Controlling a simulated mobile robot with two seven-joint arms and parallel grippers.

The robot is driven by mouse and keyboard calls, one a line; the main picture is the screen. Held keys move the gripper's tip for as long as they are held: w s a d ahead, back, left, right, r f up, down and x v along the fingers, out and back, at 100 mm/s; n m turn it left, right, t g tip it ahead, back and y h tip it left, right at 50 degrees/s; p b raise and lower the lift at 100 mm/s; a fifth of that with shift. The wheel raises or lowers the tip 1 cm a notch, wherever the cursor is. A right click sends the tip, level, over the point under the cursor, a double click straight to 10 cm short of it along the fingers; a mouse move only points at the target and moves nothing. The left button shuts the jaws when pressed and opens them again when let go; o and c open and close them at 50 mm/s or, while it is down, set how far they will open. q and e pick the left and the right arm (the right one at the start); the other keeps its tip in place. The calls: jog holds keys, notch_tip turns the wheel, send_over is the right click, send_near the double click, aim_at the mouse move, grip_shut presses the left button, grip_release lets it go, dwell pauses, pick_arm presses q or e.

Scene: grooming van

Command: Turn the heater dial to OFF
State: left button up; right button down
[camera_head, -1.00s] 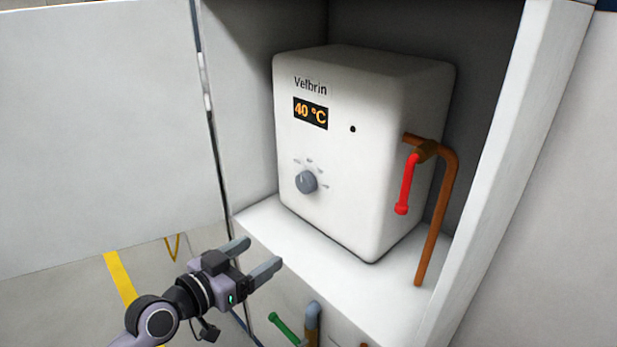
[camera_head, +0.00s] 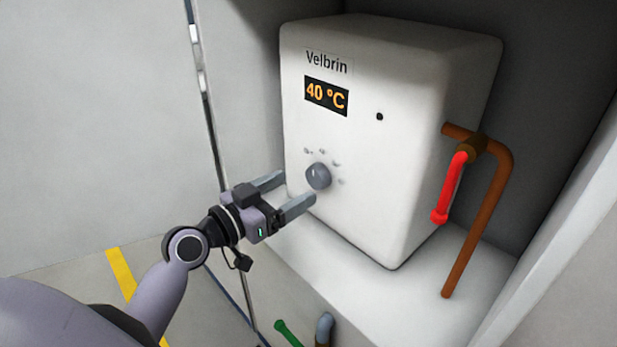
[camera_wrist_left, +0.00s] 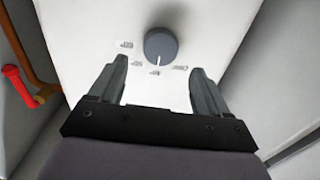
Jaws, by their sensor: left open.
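The heater (camera_head: 350,190) is a white box labelled Velbrin, standing in an open cabinet. Its display (camera_head: 326,96) reads 40 °C. The grey round dial (camera_head: 318,176) sits low on the front face, with small marks around it too small to read. My left gripper (camera_head: 291,192) is open and empty, its fingers pointing at the dial from the lower left, apart from it. In the left wrist view the dial (camera_wrist_left: 160,45) lies ahead of and between the two fingers, its white pointer line toward the gripper. My right gripper is not in view.
A red lever (camera_head: 450,190) and copper pipe (camera_head: 482,220) are on the heater's right side. A green handle (camera_head: 288,333) shows below the shelf (camera_head: 340,270). Cabinet walls enclose the heater; a pale panel (camera_head: 90,120) stands at left.

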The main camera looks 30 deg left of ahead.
aim_at(313, 177)
pick_arm(q)
jog(key=shift+x, duration=2.55)
jog(key=c, duration=1)
